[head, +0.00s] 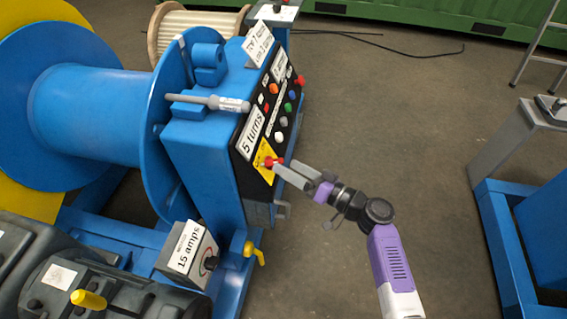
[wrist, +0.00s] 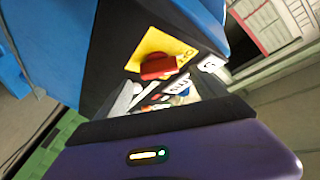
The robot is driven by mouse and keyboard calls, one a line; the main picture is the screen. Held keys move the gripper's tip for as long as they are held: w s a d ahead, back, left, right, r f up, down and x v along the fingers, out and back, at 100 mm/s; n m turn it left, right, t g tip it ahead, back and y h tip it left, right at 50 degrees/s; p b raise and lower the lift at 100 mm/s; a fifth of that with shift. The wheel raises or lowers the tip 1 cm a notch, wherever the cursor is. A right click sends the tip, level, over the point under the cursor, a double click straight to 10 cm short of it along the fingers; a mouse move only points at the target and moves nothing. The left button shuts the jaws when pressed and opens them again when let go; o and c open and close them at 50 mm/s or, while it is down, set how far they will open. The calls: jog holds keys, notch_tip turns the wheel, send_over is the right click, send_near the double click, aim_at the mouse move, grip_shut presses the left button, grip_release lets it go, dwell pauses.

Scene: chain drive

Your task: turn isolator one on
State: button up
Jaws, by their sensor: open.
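A red rotary handle (head: 268,162) sits on a yellow plate low on the black front panel of the blue drum machine. I take it for isolator one, but its label is too small to read. In the wrist view the red handle (wrist: 158,67) stands out from its yellow plate (wrist: 150,45), near the picture's middle. My gripper (head: 283,167) is open, with its grey fingertips at or just in front of the handle. I cannot tell whether they touch it or lie either side of it. The handle's exact setting is unclear.
Coloured buttons (head: 289,107) and a "5 turns" label (head: 251,134) are above on the panel. A grey box marked "15 amps" (head: 188,247) and a yellow lever (head: 254,252) are below. Open floor (head: 400,130) lies to the right, before another blue frame (head: 497,240).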

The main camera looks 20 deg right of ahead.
jog(key=shift+x, duration=1.45)
jog(key=shift+c, duration=0.4)
jog(key=c, duration=1.3)
